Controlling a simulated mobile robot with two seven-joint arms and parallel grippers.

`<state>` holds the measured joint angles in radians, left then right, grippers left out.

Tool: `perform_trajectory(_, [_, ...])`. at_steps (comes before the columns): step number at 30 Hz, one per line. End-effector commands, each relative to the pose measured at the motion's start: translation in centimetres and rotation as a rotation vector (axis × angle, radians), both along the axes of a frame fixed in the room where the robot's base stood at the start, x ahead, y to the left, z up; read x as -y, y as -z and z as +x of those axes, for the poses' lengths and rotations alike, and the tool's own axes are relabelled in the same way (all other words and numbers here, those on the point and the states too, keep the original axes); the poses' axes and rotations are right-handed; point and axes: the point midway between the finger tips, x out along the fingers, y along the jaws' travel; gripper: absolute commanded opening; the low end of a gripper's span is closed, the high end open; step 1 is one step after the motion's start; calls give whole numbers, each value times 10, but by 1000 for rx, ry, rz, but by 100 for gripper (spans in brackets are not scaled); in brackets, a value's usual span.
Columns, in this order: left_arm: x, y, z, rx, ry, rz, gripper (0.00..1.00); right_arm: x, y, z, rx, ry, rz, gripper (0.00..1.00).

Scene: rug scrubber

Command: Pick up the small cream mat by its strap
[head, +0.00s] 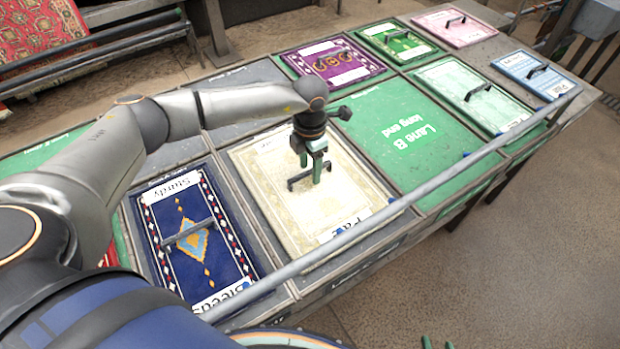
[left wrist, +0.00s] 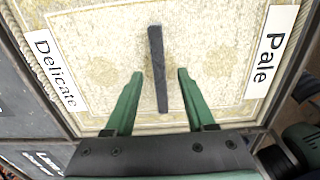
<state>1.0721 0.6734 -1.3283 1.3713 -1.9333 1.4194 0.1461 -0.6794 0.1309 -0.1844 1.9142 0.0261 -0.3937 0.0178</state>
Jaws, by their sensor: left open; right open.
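The small cream mat (head: 265,185) lies flat in its bay on the table, with labels reading "Pale" and "Delicate" in the left wrist view (left wrist: 215,30). Its dark strap (head: 294,183) stands across the middle; it also shows in the left wrist view (left wrist: 157,68). My left gripper (head: 311,170) is open over the strap, fingers pointing down. In the left wrist view the strap lies between the two green fingers (left wrist: 160,75), with a gap on each side. I cannot tell how far the tips are above the mat. My right gripper (head: 438,344) is open at the bottom edge, mostly cut off.
A blue patterned mat (head: 170,220) with a strap lies left of the cream one. An empty green bay (head: 400,140) lies to the right. Purple (head: 333,62), green, pink and blue mats lie further back. A grey rail (head: 400,205) runs along the near edge.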

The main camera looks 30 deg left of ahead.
Motion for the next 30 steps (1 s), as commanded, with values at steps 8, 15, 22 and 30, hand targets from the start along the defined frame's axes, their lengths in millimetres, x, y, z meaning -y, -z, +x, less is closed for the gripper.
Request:
perform_trajectory(8, [0, 1, 0, 0, 0, 0, 48, 0, 0, 0, 0, 0, 0, 50])
perform_trajectory(15, [0, 1, 0, 0, 0, 0, 21, 0, 0, 0, 0, 0, 0, 50])
perform_trajectory(22, [0, 1, 0, 0, -1, 0, 0, 0, 0, 0, 0, 0, 0, 50])
perform_trajectory(30, [0, 0, 0, 0, -1, 0, 0, 0, 0, 0, 0, 0, 0, 50])
